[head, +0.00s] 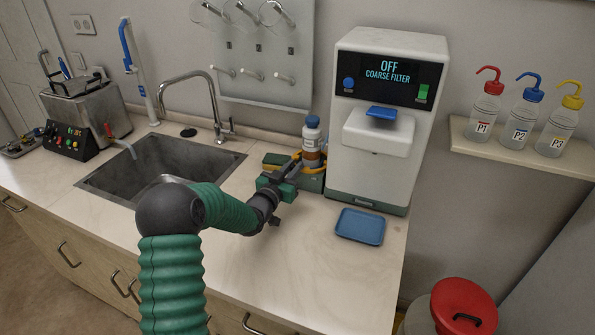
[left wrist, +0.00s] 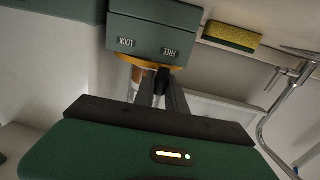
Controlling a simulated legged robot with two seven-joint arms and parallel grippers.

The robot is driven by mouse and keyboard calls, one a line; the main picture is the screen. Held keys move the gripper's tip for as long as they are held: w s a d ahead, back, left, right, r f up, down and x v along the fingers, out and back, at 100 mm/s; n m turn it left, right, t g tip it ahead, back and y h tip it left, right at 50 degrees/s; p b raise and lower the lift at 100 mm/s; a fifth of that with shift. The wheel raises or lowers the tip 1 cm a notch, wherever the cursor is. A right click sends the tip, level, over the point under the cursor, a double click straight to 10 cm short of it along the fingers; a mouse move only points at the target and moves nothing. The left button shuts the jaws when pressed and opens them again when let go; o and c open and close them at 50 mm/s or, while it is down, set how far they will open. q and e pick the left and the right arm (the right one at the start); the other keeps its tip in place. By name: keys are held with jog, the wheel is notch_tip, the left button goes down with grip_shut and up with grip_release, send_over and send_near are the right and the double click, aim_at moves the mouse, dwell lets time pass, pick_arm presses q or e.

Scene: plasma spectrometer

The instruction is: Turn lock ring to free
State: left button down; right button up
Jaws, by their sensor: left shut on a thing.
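In the left wrist view the ring (left wrist: 150,61) shows as an orange edge under the green block (left wrist: 155,30), which appears upside down with LOCK and FREE labels. My left gripper (head: 293,164) reaches the ring's near left side. In the left wrist view its fingers (left wrist: 161,90) are shut on the ring's dark tab, closer to FREE than LOCK. The fingers partly hide the tab. My right gripper is not in view.
The white spectrometer (head: 385,185) stands right of the base, its screen reading OFF, COARSE FILTER. A blue tray (head: 360,227) lies before it. The front counter is clear.

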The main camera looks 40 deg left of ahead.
pick_arm(q)
jog(key=shift+a, duration=0.3)
jog(key=c, duration=1.4)
grip_release()
jog(key=shift+c, duration=0.2)
jog(key=s+d, duration=0.2)
jog(key=s, duration=1.4)
jog(key=shift+s+d, duration=0.25)
jog(key=shift+d, duration=0.15)
